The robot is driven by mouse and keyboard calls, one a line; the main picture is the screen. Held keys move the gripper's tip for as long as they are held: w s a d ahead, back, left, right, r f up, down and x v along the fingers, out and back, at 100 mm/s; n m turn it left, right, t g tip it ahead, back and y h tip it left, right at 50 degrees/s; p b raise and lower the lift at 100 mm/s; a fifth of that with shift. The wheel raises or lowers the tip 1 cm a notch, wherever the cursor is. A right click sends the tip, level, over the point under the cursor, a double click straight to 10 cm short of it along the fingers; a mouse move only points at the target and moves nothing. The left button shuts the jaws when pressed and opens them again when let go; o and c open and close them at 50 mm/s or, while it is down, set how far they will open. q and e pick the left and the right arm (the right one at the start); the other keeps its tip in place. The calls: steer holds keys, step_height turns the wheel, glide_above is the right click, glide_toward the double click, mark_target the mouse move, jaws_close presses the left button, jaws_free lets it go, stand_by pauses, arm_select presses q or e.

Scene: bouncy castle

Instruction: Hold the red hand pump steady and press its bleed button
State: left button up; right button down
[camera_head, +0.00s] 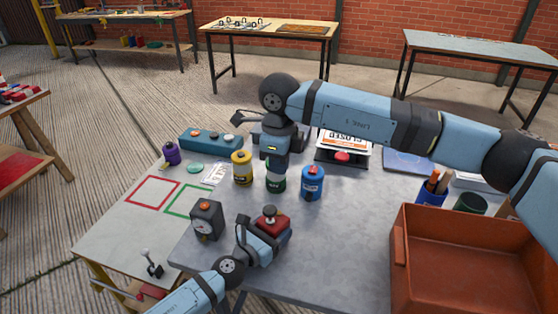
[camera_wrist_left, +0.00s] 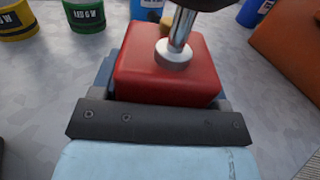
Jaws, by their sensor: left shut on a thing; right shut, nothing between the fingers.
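The red hand pump (camera_head: 269,218) stands on the grey table near its front edge. In the left wrist view its red block body (camera_wrist_left: 168,75) carries a metal rod with a dark part on top, cut off by the frame edge. My left gripper (camera_head: 270,232) is shut on the pump's body from the front left, with a jaw on each side. My right gripper (camera_head: 276,172) points down behind the pump, close to the green canister, apart from the pump. I cannot tell whether it touches the canister. I cannot make out the bleed button.
Yellow (camera_head: 242,169), green (camera_head: 276,186) and blue (camera_head: 312,184) canisters stand behind the pump. A gauge box (camera_head: 206,220) is to its left. An orange crate (camera_head: 440,275) fills the front right. Bare tabletop (camera_head: 340,235) lies between pump and crate.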

arm_select(q)
steer(key=o, duration=1.3)
steer(key=shift+o, duration=0.2)
steer(key=shift+s+a, duration=0.1)
